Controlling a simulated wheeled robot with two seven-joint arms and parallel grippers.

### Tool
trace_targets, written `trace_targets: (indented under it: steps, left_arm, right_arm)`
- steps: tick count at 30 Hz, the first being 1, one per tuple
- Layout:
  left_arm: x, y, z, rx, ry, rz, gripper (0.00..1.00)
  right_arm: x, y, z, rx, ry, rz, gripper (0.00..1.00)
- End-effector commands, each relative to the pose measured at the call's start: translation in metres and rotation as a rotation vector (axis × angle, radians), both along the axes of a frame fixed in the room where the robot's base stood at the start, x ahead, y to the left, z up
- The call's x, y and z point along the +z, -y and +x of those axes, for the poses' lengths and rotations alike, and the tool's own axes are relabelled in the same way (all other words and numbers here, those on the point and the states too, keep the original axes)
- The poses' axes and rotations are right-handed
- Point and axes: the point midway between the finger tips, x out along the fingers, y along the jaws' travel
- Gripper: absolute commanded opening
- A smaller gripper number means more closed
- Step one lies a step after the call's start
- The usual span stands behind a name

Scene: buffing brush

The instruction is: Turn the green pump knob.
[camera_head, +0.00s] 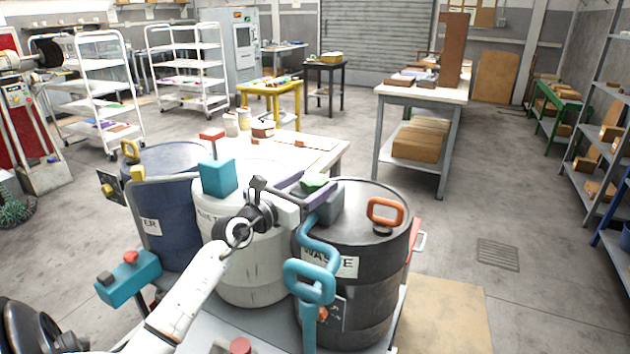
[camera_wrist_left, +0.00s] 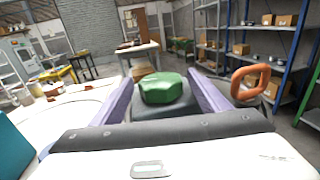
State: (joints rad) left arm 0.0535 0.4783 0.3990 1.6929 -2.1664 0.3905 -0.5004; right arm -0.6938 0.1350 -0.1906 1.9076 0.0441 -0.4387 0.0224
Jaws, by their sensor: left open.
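The green pump knob (camera_head: 314,184) sits on top of a grey pump housing (camera_head: 327,205) at the left side of the black waste drum's lid. In the left wrist view the faceted green knob (camera_wrist_left: 161,88) shows centred between the two purple fingers. My left gripper (camera_head: 305,188) is open, with one finger on each side of the knob. I cannot tell whether the fingers touch it. The near finger partly hides the knob's base in the head view. My right gripper is not in view.
The black drum (camera_head: 345,270) carries an orange handle (camera_head: 385,213), right of the knob. A teal hose handle (camera_head: 310,282) hangs in front. A white drum (camera_head: 245,265) with a teal box (camera_head: 217,177) and a blue drum (camera_head: 170,225) stand left. Open floor lies right.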

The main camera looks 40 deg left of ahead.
Motion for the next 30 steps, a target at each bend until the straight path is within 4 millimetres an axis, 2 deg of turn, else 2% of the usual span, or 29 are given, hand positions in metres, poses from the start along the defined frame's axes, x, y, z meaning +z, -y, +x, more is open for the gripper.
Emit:
trace_targets:
  steps: [4, 13, 21, 26, 30]
  left_arm:
    - [0.0, -0.001, 0.012, 0.0, 0.001, 0.0, 0.69]
    - [0.0, -0.001, 0.014, 0.0, 0.0, 0.0, 0.69]
    - [0.0, -0.001, 0.014, 0.0, 0.0, 0.0, 0.28]
    - [-0.002, -0.002, 0.014, -0.005, 0.0, 0.001, 0.28]
    - [-0.004, -0.002, 0.014, -0.026, 0.001, 0.003, 0.28]
  right_arm:
    - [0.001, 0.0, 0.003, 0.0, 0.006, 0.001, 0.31]
    - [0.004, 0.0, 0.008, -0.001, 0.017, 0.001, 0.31]
    - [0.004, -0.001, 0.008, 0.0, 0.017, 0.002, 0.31]
    - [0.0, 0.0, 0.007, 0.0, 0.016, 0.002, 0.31]
    - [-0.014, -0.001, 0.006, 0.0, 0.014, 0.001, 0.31]
